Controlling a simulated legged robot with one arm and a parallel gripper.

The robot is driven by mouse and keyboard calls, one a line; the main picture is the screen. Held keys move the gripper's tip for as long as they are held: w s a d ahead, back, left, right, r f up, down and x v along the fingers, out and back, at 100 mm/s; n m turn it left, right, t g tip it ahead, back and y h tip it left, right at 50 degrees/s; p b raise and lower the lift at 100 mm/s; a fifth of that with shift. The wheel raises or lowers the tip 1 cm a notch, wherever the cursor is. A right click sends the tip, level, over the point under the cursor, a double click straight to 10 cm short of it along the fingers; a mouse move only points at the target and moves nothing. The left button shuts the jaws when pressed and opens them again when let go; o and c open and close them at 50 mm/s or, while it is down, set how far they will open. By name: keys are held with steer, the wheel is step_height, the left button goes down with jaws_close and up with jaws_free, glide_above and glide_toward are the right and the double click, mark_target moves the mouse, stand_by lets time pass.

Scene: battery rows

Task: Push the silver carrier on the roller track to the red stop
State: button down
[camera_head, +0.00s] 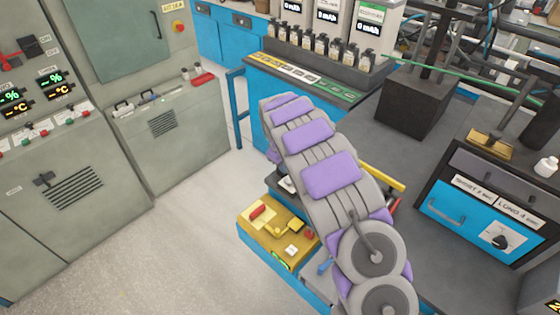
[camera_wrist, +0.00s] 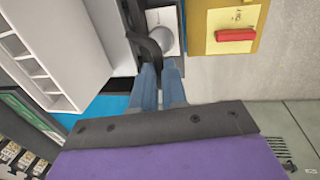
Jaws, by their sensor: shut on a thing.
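In the wrist view, the two blue-grey fingers of my gripper (camera_wrist: 160,68) are closed around the lower end of a dark curved handle (camera_wrist: 149,45). A silver-white rounded part (camera_wrist: 165,25) shows right beside the handle; it may belong to the carrier, but I cannot tell for sure. In the head view my purple and grey arm hides the gripper and most of the track. A small red piece (camera_head: 394,206) shows by a yellow bar (camera_head: 384,178) just right of my arm. I cannot tell whether it is the red stop.
Several small bottles (camera_head: 320,47) line the rear bench. A blue-fronted unit (camera_head: 470,215) is at right. Floor at left is clear.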

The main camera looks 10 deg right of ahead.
steer(key=s+d+p, duration=0.1)
steer(key=s+d, duration=0.3)
steer(key=s, duration=0.2)
steer(key=s+d+p, duration=0.2)
steer(key=s+d, duration=0.2)
steer(key=s, duration=0.1)
steer(key=s+d+p, duration=0.1)
steer(key=s+d, duration=0.3)
steer(key=s, duration=0.2)
steer(key=shift+s+d, duration=0.35)
steer(key=shift+d, duration=0.05)
steer(key=shift+s, duration=0.1)
steer(key=c, duration=1.4)
jaws_free()
steer(key=shift+s+d+r, duration=0.1)
steer(key=shift+d, duration=0.05)
steer(key=shift+o, duration=1.2)
steer(key=shift+d, duration=0.1)
steer(key=shift+a+r, duration=0.2)
steer(key=shift+r, duration=0.25)
step_height(320, 180, up, 16)
steer(key=s+a+p, duration=0.1)
steer(key=a, duration=0.1)
steer(key=shift+s+p, duration=0.25)
steer(key=shift+p, duration=0.05)
